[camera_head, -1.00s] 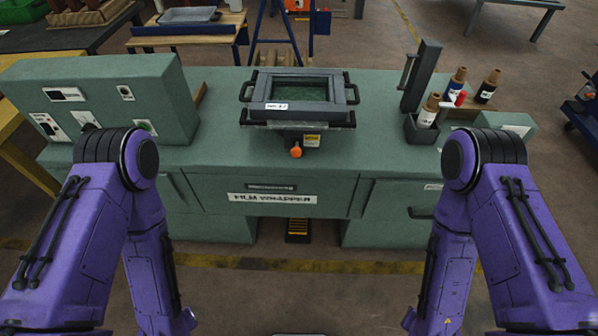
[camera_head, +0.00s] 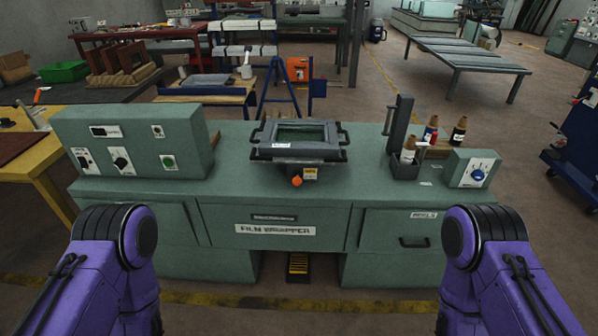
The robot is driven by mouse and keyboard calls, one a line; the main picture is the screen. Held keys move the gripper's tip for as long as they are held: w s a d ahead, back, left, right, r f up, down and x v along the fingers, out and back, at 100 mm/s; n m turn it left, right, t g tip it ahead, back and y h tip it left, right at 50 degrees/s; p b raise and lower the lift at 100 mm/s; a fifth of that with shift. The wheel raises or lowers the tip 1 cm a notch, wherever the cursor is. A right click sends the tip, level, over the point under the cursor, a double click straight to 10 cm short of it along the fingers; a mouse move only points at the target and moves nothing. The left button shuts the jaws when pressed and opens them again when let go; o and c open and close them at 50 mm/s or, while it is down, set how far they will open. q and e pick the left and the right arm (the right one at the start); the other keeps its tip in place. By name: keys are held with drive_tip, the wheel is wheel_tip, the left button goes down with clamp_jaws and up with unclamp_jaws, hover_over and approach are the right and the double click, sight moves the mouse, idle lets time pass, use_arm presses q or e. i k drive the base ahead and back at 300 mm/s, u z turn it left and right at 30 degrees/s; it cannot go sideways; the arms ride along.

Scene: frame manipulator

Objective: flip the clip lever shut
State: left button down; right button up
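A dark grey rectangular frame (camera_head: 265,153) with side handles sits on a fixture in the middle of the green workbench (camera_head: 232,160). A small lever with an orange knob (camera_head: 297,181) sticks out at the fixture's front, beside a yellow label (camera_head: 310,174). I take this to be the clip lever; its exact position is too small to tell. My two purple arms come in at the lower left and lower right, in front of the bench. Both grippers are below the picture and out of view. Nothing of mine touches the frame or lever.
A control box (camera_head: 135,141) stands on the bench's left. The bench top around the frame is clear. A pedal (camera_head: 298,264) lies below.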

sight(297, 181)
drive_tip(key=z, duration=0.65)
drive_tip(key=i, duration=0.95)
drive_tip(key=u, duration=0.15)
